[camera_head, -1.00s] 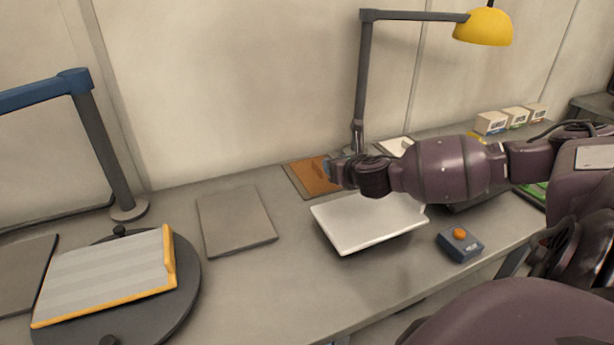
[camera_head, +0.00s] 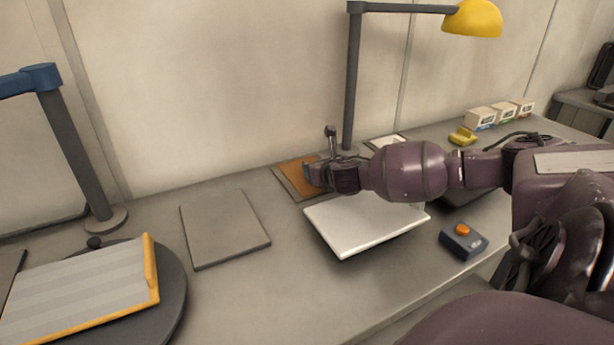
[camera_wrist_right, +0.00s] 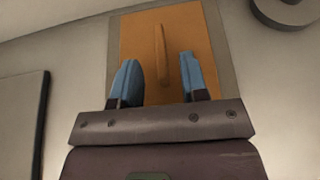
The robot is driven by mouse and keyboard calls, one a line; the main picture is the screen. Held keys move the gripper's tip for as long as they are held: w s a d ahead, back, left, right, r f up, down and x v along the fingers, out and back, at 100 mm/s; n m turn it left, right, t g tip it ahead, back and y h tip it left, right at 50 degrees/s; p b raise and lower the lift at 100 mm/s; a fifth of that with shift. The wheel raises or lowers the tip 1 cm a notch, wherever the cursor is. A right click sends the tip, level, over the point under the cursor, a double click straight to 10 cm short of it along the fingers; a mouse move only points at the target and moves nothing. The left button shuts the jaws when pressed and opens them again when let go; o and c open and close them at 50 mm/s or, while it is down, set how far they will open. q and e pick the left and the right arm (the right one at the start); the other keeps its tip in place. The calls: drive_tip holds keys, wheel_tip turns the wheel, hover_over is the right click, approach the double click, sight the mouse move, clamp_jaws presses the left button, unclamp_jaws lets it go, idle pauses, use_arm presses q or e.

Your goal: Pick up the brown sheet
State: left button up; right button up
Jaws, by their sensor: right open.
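The brown sheet (camera_head: 297,173) lies on a grey mat (camera_head: 284,182) at the back of the table, near the wall. My right gripper (camera_head: 310,176) is over its right part and hides some of it. In the right wrist view the brown sheet (camera_wrist_right: 190,35) has a raised ridge (camera_wrist_right: 160,55) along its middle. The two blue fingertips of my right gripper (camera_wrist_right: 158,78) are apart, one on each side of the ridge's lower end, with nothing between them. I cannot tell whether they touch the sheet. My left gripper is not in view.
A white tray-like board (camera_head: 360,222) lies below my right arm. A yellow lamp (camera_head: 473,18) on a dark post stands behind it. A grey plate (camera_head: 224,228) lies to the left. A box with an orange button (camera_head: 463,240) sits near the front edge.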

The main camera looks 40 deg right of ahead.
drive_tip(key=x, duration=0.2)
drive_tip(key=shift+w+f, duration=0.2)
drive_tip(key=shift+f, duration=0.1)
drive_tip(key=shift+r, duration=0.1)
clamp_jaws()
